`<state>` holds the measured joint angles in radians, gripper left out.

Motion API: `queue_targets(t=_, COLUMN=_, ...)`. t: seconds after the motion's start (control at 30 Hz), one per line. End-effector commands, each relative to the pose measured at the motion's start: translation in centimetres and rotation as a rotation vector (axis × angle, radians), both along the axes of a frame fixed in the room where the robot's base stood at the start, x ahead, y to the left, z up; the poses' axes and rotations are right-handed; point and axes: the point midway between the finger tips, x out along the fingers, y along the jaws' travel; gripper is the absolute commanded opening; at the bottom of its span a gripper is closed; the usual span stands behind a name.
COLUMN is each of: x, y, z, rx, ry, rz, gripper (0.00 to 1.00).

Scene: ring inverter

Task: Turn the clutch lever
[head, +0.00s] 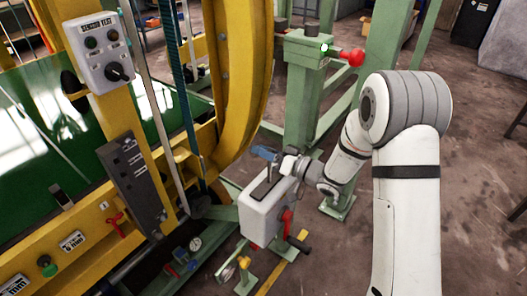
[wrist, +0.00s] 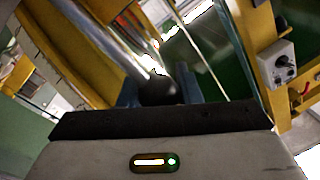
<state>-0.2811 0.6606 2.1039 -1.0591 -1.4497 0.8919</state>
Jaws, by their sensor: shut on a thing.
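My gripper (head: 266,154) has blue fingers and is just above the pale grey box (head: 258,217) with a dark slotted top. In the wrist view, my gripper (wrist: 159,88) is shut on a dark round knob (wrist: 158,91), which I take to be the clutch lever's end. A grey rod (wrist: 125,42) runs up and left from behind the knob.
A red handle (head: 287,222) is on the box's right side. A green post (head: 302,100) with a red ball knob (head: 351,57) stands behind my arm. The yellow ring frame (head: 238,75) and a sensor test panel (head: 98,50) are left.

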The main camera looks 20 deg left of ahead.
Motion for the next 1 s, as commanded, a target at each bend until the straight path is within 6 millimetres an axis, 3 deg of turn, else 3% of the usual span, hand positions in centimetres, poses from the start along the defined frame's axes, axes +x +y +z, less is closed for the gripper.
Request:
queue_targets(t=0.3, x=-0.3, y=0.3, z=-0.3, rx=-0.005, ry=0.005, rz=0.008, gripper=0.53)
queue_targets(t=0.57, x=-0.4, y=0.1, z=-0.3, rx=-0.004, ry=0.005, rz=0.008, gripper=0.53)
queue_targets(t=1.0, x=-1.9, y=-6.3, z=-0.7, rx=-0.004, ry=0.006, rz=0.006, gripper=0.53)
